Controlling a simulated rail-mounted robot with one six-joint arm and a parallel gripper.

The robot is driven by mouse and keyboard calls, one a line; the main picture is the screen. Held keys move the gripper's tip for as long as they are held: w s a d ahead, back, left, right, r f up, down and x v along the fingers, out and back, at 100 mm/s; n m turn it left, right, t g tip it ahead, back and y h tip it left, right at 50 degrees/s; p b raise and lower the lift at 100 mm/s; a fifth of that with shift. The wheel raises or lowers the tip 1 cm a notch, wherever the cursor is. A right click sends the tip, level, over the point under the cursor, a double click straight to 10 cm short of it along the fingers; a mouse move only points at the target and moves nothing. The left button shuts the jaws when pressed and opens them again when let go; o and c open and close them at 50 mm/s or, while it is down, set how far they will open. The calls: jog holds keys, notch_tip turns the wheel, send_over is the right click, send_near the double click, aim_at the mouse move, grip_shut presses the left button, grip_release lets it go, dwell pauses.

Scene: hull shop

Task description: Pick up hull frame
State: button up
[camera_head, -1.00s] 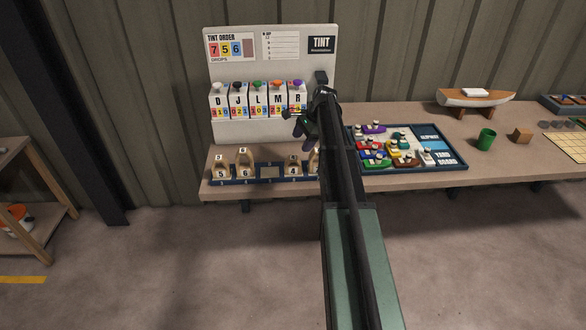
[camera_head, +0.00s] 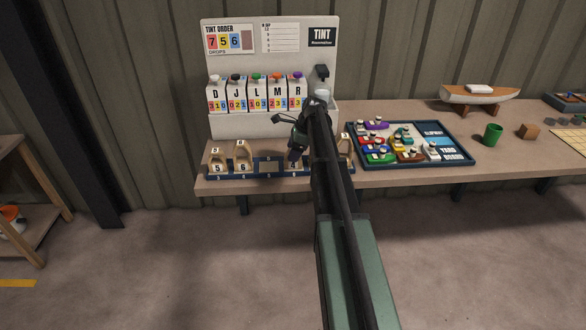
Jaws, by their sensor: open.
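Several pale wooden hull frames stand in a dark blue numbered rack at the bench's front left. The frame marked 5 (camera_head: 217,163) and the frame marked 6 (camera_head: 242,157) stand at the left. A frame marked 4 (camera_head: 293,167) stands right of an empty-looking slot, partly hidden by my gripper. Another frame (camera_head: 345,146) shows at the rack's right end, partly behind my arm. My gripper (camera_head: 294,155) is open, just above or at the frame marked 4. Its fingertips are small and dark, so contact cannot be told.
The rack (camera_head: 268,173) lies along the bench edge. Behind it stands a tint board (camera_head: 222,125) with several dispensers. A blue tray (camera_head: 465,158) of small coloured boats lies right of my arm. Further right are a green cup (camera_head: 493,135), a wooden block (camera_head: 528,131) and a model boat (camera_head: 480,96).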

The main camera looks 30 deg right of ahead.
jog(key=b+x, duration=0.1)
jog(key=x, duration=0.1)
jog(key=shift+a+f, duration=0.1)
jog(key=shift+f, duration=0.3)
jog(key=shift+r, duration=0.2)
jog(key=c, duration=1)
jog(key=shift+c, duration=0.2)
notch_tip(320, 180, up, 20)
jog(key=p, duration=2)
